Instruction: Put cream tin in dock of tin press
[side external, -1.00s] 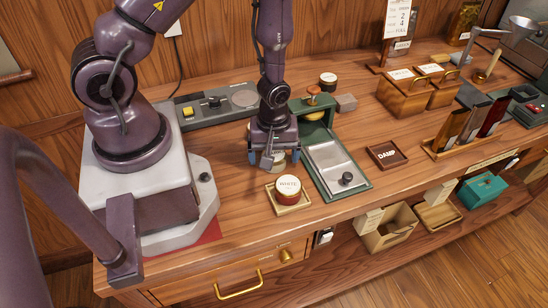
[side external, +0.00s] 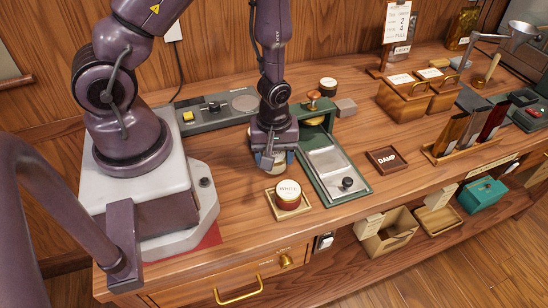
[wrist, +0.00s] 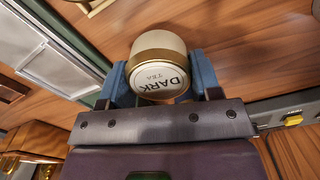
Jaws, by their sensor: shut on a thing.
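My gripper (wrist: 161,80) is shut on a cream tin (wrist: 160,58) with a gold band and a lid reading "DARK TEA". The blue fingers are on either side of it. In the side view my gripper (side external: 271,162) hides most of this tin, left of the green tin press (side external: 358,192). I cannot tell if the tin touches the counter. The press has a metal plate with a black knob in front and a wooden-knobbed part at the back. Its dock is not clearly visible behind my gripper.
A red tin marked "WHITE" (side external: 288,192) stands on a small wooden tray (side external: 293,212) just in front of my gripper. A grey control panel (side external: 215,118) is behind left.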

